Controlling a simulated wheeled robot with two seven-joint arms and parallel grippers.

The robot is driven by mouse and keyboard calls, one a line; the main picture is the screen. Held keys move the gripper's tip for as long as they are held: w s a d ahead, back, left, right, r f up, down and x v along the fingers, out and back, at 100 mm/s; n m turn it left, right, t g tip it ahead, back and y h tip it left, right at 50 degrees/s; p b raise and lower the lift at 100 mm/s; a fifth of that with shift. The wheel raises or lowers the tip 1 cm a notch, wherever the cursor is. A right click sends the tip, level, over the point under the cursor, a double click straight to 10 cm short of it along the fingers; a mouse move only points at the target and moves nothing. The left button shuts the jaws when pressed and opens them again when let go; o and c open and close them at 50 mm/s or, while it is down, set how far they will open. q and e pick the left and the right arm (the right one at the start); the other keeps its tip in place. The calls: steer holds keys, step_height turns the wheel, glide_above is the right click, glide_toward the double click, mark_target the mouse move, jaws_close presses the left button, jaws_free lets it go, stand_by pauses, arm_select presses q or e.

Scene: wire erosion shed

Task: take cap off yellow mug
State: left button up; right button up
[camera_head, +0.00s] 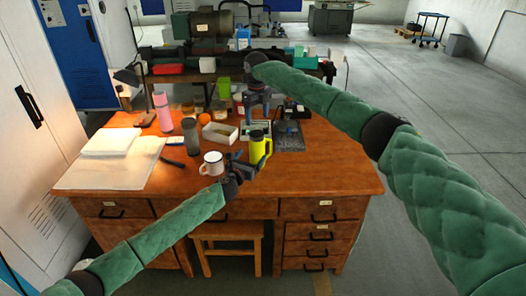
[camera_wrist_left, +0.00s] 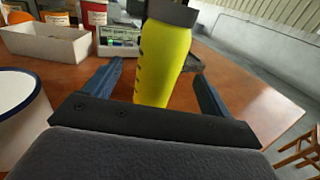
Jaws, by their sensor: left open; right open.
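The yellow mug (camera_head: 261,148) stands upright near the front of the wooden desk, with its dark grey cap (camera_head: 257,134) on. In the left wrist view the mug (camera_wrist_left: 163,62) rises between the spread blue fingers, and its cap (camera_wrist_left: 172,12) is cut by the top edge. My left gripper (camera_head: 250,160) is open, low at the front of the mug; I cannot tell whether the fingers touch it. My right gripper (camera_head: 258,108) is open and points down, above and behind the mug in the head view. Its fingertips are small and hard to make out.
A white mug (camera_head: 212,164) stands close left of my left gripper; it also shows in the left wrist view (camera_wrist_left: 18,110). The desk's right front is clear.

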mark_target(254, 152)
arm_select(q)
steer(key=shift+w+d+r, duration=0.35)
steer(key=shift+w, duration=0.3)
arm_select(e)
steer(key=shift+s+a+r, duration=0.15)
steer(key=shift+s+r, duration=0.15)
steer(key=shift+r, duration=0.05)
arm_select(q)
steer(key=x, duration=0.4)
steer(key=shift+w+d+f, duration=0.1)
steer(key=shift+w+f, duration=0.1)
steer(key=shift+w, duration=0.05)
arm_select(e)
steer(key=shift+w+f, duration=0.15)
steer(key=shift+f, duration=0.05)
arm_select(q)
steer(key=shift+w+d+r, duration=0.15)
steer(key=shift+w+r, duration=0.05)
steer(key=shift+w, duration=0.15)
arm_select(e)
steer(key=shift+s+r, duration=0.2)
arm_select(q)
steer(key=shift+w+f, duration=0.1)
steer(key=shift+f, duration=0.05)
arm_select(e)
steer(key=shift+w+f, duration=0.1)
